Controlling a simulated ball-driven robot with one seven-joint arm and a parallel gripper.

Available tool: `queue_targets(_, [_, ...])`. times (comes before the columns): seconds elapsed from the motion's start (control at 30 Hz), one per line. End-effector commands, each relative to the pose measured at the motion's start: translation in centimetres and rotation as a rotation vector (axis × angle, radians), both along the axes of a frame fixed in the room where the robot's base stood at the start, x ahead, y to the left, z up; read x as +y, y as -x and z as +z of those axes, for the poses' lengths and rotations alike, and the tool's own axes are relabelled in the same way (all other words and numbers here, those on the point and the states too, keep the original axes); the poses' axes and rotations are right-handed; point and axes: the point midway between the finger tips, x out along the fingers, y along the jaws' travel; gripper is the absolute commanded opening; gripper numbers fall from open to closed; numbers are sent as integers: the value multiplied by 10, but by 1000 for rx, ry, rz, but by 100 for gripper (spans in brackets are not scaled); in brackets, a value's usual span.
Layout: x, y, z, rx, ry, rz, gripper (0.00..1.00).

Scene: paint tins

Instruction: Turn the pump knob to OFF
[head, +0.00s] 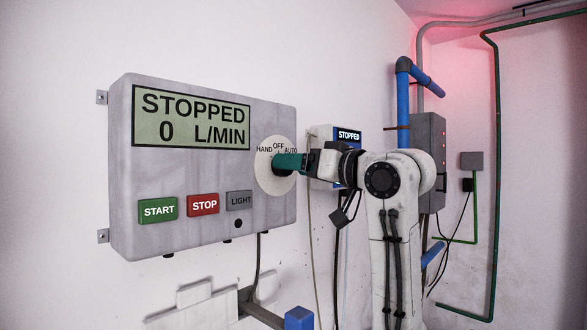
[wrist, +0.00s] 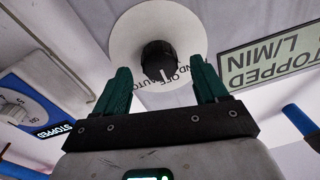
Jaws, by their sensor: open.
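The black pump knob (wrist: 158,60) sits on a round white dial plate (wrist: 125,38) in the wrist view. The plate also shows in the head view (head: 264,180), marked HAND, OFF and AUTO, with the knob hidden behind my fingers. The knob's white mark points down and slightly right in the wrist view, towards the upside-down lettering; I cannot tell exactly which word it meets. My gripper (head: 286,162) faces the dial. Its teal fingers (wrist: 161,72) are open, one on each side of the knob, with visible gaps; I see no contact.
The grey panel (head: 180,180) has a display (head: 192,118) reading STOPPED 0 L/MIN and START (head: 158,209), STOP (head: 203,204) and LIGHT (head: 240,200) buttons below. A small blue-and-white unit (head: 347,136) and a blue pipe (head: 403,100) stand behind my arm.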

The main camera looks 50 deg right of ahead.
Motion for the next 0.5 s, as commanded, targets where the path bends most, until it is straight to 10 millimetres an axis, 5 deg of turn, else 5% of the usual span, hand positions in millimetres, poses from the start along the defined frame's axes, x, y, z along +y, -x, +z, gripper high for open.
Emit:
queue_targets(0.3, [-6,61,-5,-4,1,-4,72])
queue_targets(0.5, [-7,86,-6,-3,0,-3,72])
